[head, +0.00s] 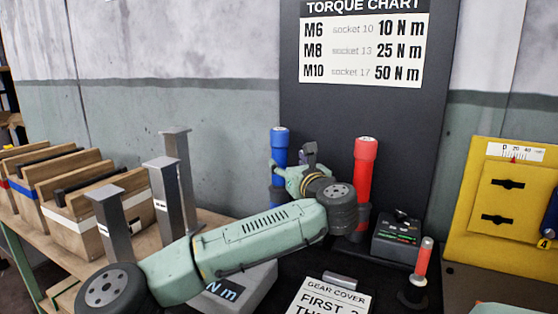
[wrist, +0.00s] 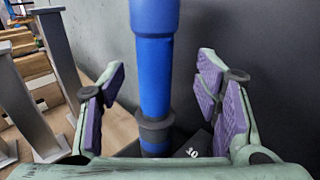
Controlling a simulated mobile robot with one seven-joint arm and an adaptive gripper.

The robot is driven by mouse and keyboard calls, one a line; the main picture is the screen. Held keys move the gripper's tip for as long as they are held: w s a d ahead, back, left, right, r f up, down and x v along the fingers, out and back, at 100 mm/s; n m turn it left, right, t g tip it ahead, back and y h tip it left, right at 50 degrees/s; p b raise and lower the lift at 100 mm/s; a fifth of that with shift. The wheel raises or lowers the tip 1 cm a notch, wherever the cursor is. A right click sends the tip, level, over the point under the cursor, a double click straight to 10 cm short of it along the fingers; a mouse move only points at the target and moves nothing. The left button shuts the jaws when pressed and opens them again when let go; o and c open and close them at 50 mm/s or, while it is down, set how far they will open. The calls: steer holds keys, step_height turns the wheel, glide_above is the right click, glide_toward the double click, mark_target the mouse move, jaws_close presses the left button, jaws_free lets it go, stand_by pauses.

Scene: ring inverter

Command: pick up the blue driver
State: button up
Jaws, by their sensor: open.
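The blue driver (head: 279,148) stands upright at the back of the bench, against the dark board, partly hidden behind my arm in the head view. In the wrist view the blue driver (wrist: 154,75) stands between my open fingers, with a dark grey collar low on it. My gripper (wrist: 163,100) is open, with one purple-padded finger on each side of the driver and a gap on both sides. In the head view my gripper (head: 296,172) is near the blue driver, its fingers mostly hidden by my wrist.
A red driver (head: 364,170) stands just right of my wrist. A dark box (head: 397,238) and a small red-handled tool (head: 423,264) are further right. Grey metal posts (head: 178,165) and wooden bins (head: 75,200) stand left. A yellow panel (head: 480,225) is at far right.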

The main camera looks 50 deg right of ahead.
mark_target(282, 160)
steer(key=shift+a+f+p+x, duration=0.2)
steer(key=shift+p+x, duration=0.35)
steer(key=shift+x, duration=0.95)
steer(key=shift+a+f+p+x, duration=0.15)
steer(key=shift+p+x, duration=0.4)
steer(key=shift+x, duration=1)
steer(key=shift+w, duration=0.15)
steer(key=shift+c, duration=0.5)
jaws_close()
steer(key=shift+r, duration=0.15)
